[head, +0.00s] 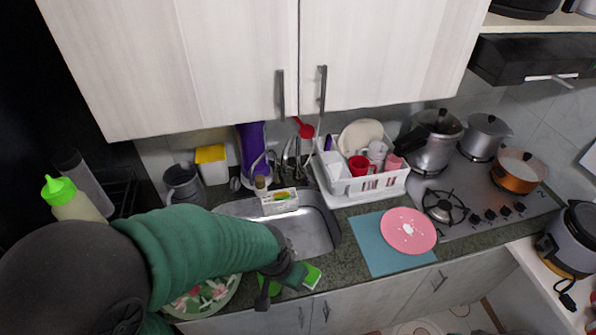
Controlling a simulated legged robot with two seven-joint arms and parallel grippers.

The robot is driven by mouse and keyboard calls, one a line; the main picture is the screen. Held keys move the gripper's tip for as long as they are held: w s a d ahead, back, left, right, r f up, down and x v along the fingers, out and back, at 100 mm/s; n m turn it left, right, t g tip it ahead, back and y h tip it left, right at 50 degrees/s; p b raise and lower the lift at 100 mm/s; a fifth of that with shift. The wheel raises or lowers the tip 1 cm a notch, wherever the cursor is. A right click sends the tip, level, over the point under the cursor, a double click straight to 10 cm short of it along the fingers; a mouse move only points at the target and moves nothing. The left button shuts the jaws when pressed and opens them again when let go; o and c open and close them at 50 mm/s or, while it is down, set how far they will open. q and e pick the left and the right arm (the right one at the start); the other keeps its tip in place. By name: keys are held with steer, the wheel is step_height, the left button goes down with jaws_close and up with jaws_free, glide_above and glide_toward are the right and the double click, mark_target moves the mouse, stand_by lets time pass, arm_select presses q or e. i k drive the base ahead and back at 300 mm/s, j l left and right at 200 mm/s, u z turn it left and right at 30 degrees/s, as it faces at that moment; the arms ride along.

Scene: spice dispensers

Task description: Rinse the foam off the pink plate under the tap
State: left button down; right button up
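The pink plate (402,239) lies on a blue mat (376,256) on the counter, right of the sink. White foam (408,229) shows in patches at its middle. A metal tap (299,155) stands behind the sink (318,226); no running water is visible. My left arm reaches in from the left, across the sink's left part. My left gripper (277,279) is at the sink's front edge, well left of the plate and apart from it. Its fingers are dark and small, so I cannot tell if they are open. My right gripper is out of view.
A green sponge (312,276) lies beside my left gripper. A white dish rack (366,187) stands behind the mat. A sponge holder (279,203) sits at the sink's back edge. A patterned plate (211,295) is partly hidden under my arm. The stove (487,195) is at right.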

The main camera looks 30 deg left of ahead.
mark_target(408, 231)
steer(key=i+j+u, duration=0.1)
steer(key=u, duration=0.25)
steer(key=i+u, duration=0.25)
steer(key=u, duration=0.15)
